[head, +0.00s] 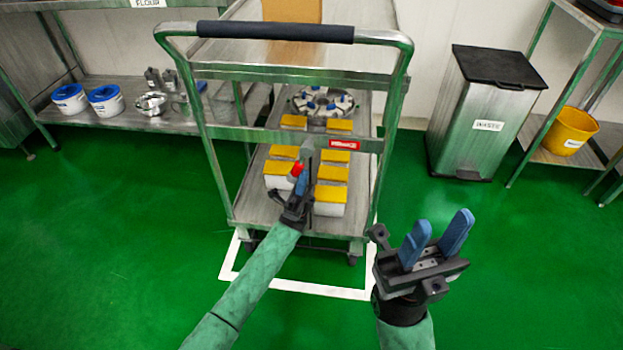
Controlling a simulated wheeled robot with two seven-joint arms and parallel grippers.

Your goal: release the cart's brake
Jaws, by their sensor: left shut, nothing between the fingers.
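The metal cart (255,134) stands in front of me with its dark push handle (275,32) at the top. A red label (345,144), apparently reading BRAKE, is on its crossbar. Left of the label, a grey lever (308,150) hangs from the bar; a red tip (295,171) shows just below it. My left gripper (301,183) is shut and empty, right by the red tip and lever. I cannot tell whether it touches them, and it hides part of the lever. My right gripper (438,237) is open and empty, right of the cart.
The cart carries yellow-lidded white boxes (330,200), a round metal part (322,103) and a cardboard box (291,12). A white floor outline (290,285) surrounds its wheels. A metal bin (480,115) and a rack with a yellow bucket (570,130) stand right; a shelf stands left. Green floor is clear either side.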

